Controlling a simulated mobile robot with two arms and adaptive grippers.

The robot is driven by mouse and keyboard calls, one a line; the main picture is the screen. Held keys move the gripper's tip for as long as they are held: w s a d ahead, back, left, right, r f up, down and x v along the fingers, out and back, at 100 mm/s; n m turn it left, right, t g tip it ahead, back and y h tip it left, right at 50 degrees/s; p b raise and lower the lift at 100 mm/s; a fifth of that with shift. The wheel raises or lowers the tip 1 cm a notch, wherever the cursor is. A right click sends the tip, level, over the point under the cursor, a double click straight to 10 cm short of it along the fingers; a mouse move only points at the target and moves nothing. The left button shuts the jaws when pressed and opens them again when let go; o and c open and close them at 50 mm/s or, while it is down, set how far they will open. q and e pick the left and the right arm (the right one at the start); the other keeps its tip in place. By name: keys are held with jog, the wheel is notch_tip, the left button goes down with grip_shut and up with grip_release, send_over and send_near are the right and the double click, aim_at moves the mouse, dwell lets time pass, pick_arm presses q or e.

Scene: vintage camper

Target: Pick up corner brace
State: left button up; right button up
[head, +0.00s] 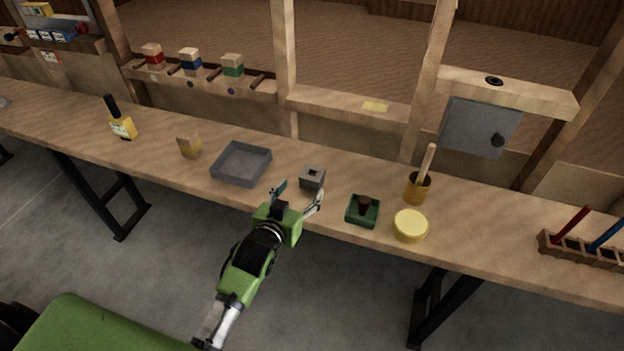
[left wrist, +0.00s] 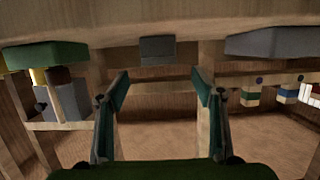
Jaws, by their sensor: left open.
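A small grey blocky piece with a dark recess on top, which looks like the corner brace (head: 312,180), sits on the wooden bench near its front edge. It also shows in the left wrist view (left wrist: 157,50), upside down and centred between the fingers, beyond their tips. My left gripper (head: 298,194) is open and empty, with its fingers spread just in front of the piece and apart from it. Both fingers show in the left wrist view (left wrist: 160,84). My right gripper is in neither view.
A grey tray (head: 241,178) stands left of the piece. A green holder (head: 362,218), a yellow round tin (head: 410,226) and a yellow cup with a stick (head: 418,189) stand to its right. The bench (head: 490,222) has bare room between things.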

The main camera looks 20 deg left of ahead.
aim_at(311, 177)
pick_arm(q)
jog(key=x, duration=1)
jog(key=shift+d+f, duration=0.1)
jog(key=shift+s, duration=0.1)
jog(key=c, duration=1.4)
